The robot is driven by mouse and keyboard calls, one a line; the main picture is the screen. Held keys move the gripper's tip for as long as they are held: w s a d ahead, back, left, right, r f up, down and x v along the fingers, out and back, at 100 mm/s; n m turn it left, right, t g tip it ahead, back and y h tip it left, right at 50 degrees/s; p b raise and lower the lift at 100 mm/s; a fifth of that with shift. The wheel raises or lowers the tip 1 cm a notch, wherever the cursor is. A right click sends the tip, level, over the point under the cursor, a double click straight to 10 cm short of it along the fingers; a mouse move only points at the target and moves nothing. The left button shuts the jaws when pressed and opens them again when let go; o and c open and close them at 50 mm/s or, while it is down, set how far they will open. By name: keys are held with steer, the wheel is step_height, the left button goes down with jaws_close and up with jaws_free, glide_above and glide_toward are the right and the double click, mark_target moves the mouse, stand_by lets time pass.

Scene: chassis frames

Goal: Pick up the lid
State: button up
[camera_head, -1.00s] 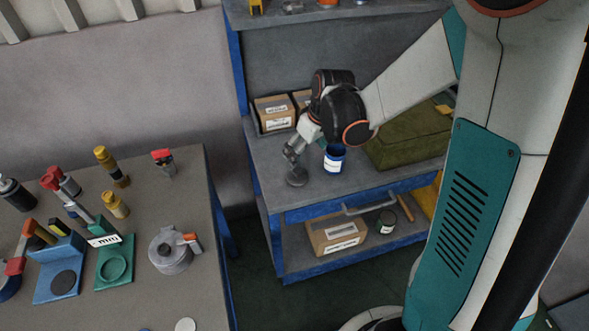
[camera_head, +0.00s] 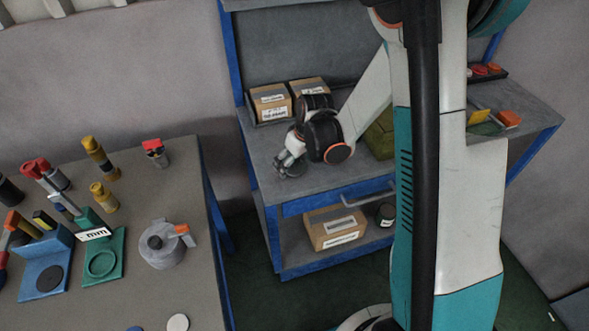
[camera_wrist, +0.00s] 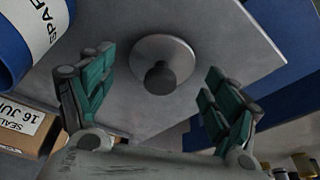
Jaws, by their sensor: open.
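The lid (camera_wrist: 141,50) is a round grey disc with a dark knob (camera_wrist: 160,78) on top. It lies on the grey shelf top of the blue-framed unit. In the wrist view the open fingers of my gripper (camera_wrist: 158,98) stand apart, one to each side of the lid, with nothing between them gripped. In the head view my gripper (camera_head: 287,164) is low over the shelf top near its front left corner and largely hides the lid. I cannot tell how much height is left between the fingertips and the shelf.
A blue-and-white tin (camera_wrist: 30,40) stands close to the left of my gripper in the wrist view. Boxes (camera_head: 271,103) sit at the shelf's back left. A box (camera_head: 335,229) and dark tin (camera_head: 385,214) are below. A cluttered bench (camera_head: 190,290) stands left.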

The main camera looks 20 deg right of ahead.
steer(key=c, duration=1.1)
